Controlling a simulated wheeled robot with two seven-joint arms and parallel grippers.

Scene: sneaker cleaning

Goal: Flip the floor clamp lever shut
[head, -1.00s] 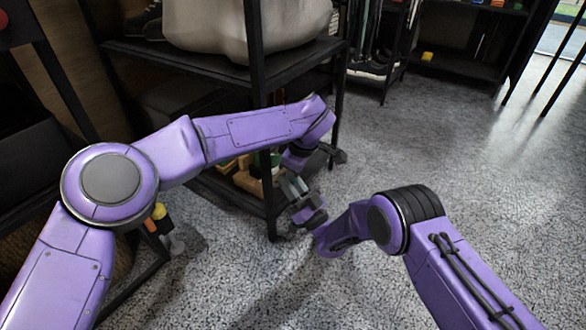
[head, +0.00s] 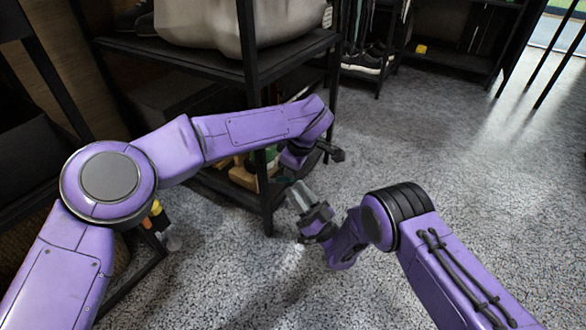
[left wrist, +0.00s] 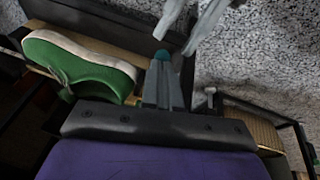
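No floor clamp or lever can be made out clearly. My left gripper (left wrist: 165,85) has its fingers close together; a small teal tip (left wrist: 160,56) shows at their ends, but I cannot tell whether it is held.
A black shelf rack (head: 270,205) stands just behind my left arm, with a pale bag (head: 205,25) on its upper shelf. A green shoe (left wrist: 80,65) lies near the left gripper. The speckled floor (head: 480,180) is clear to the right.

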